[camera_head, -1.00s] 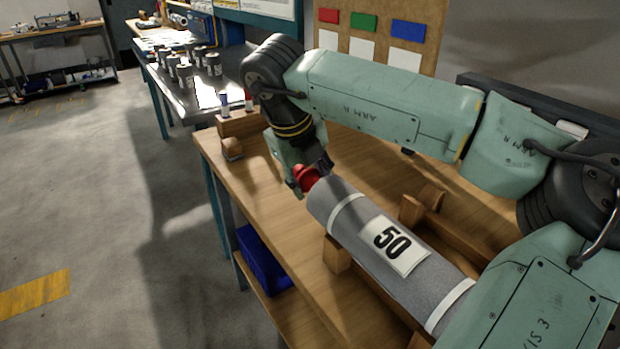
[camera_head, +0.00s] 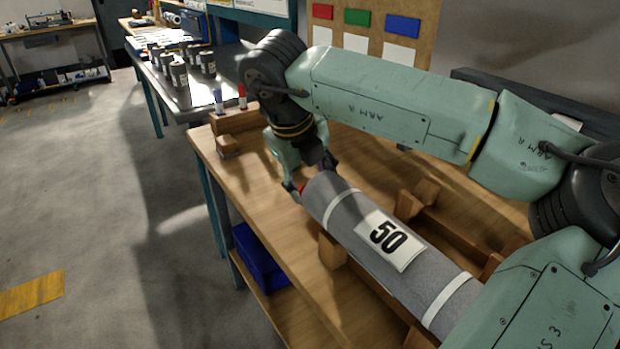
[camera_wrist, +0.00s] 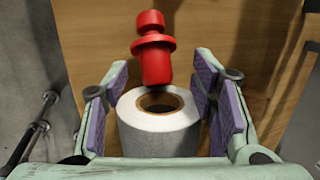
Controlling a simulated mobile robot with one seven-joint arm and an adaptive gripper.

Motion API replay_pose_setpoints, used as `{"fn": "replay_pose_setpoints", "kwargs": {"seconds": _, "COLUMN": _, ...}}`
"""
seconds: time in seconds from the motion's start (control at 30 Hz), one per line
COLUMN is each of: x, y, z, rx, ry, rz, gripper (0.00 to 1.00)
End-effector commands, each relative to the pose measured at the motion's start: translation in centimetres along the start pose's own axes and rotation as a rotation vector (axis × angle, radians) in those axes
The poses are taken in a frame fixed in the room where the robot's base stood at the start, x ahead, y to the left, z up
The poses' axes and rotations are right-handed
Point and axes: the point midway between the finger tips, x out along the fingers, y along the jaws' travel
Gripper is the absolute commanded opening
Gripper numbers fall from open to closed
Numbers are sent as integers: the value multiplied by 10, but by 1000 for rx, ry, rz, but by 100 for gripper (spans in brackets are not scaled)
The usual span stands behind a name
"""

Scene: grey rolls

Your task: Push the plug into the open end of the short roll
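The roll (camera_head: 345,222) is grey, with white bands and a "50" label, and lies slanting across wooden supports. Its open end, with a brown-rimmed hole, shows in the wrist view (camera_wrist: 158,140). The red plug (camera_wrist: 155,55) has a knob, a flange and a narrower body. It appears just beyond the roll's rim, outside the hole, its body towards the hole; I cannot tell what it rests on. In the head view only a sliver of red shows. My gripper (camera_wrist: 160,108) is open, its purple pads either side of the roll end, with gaps, not holding the plug.
The wooden bench (camera_head: 222,175) has wooden support blocks (camera_head: 425,195) near the roll. A blue bin (camera_head: 258,258) sits on the shelf below. Two markers stand in a wooden holder (camera_head: 235,120) at the bench's far end. Open floor lies to the left.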

Motion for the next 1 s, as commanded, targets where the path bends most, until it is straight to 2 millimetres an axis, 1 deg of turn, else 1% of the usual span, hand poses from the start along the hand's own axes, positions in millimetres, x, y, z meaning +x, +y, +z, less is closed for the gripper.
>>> {"fn": "replay_pose_setpoints", "kwargs": {"seconds": 0.03, "x": 0, "y": 0, "z": 0, "rx": 0, "ry": 0, "rz": 0, "gripper": 58}}
{"fn": "replay_pose_setpoints", "kwargs": {"seconds": 0.13, "x": 0, "y": 0, "z": 0, "rx": 0, "ry": 0, "rz": 0, "gripper": 64}}
{"fn": "replay_pose_setpoints", "kwargs": {"seconds": 0.4, "x": 0, "y": 0, "z": 0, "rx": 0, "ry": 0, "rz": 0, "gripper": 64}}
{"fn": "replay_pose_setpoints", "kwargs": {"seconds": 0.53, "x": -7, "y": 0, "z": 0, "rx": 1, "ry": 0, "rz": -1, "gripper": 64}}
{"fn": "replay_pose_setpoints", "kwargs": {"seconds": 0.67, "x": -27, "y": -1, "z": 0, "rx": 2, "ry": -1, "rz": -2, "gripper": 64}}
{"fn": "replay_pose_setpoints", "kwargs": {"seconds": 0.9, "x": -80, "y": -1, "z": 1, "rx": 2, "ry": -2, "rz": -3, "gripper": 64}}
{"fn": "replay_pose_setpoints", "kwargs": {"seconds": 1.0, "x": -97, "y": 0, "z": 0, "rx": 1, "ry": -1, "rz": -2, "gripper": 64}}
